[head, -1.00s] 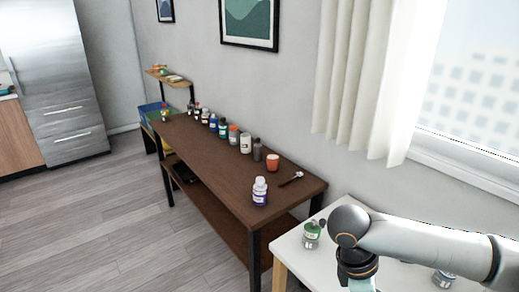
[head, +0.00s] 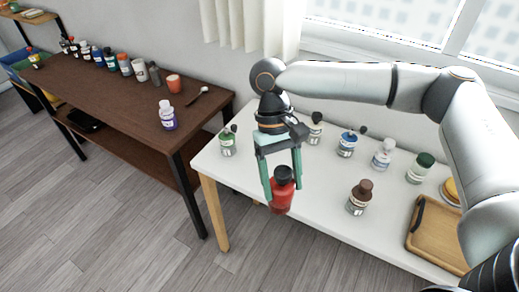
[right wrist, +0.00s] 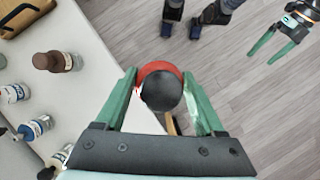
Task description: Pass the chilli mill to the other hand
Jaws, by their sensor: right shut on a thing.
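The chilli mill (head: 281,199) is red with a black cap and hangs upright in my right gripper (head: 283,188), in front of the white table's edge. In the right wrist view the mill's black cap (right wrist: 162,90) faces the camera, with its red body (right wrist: 158,67) showing behind it between the two green fingers. The right gripper is shut on the mill. My left gripper (right wrist: 260,59) shows only in the right wrist view, at the upper right. Its green fingers are apart with nothing between them, well away from the mill.
The white table (head: 236,174) holds several bottles, a brown-capped jar (head: 360,197) nearest the mill and a wooden tray (head: 437,238). A dark brown table (head: 140,109) with bottles, an orange cup (head: 174,84) and a spoon stands at the left. The floor in front is clear.

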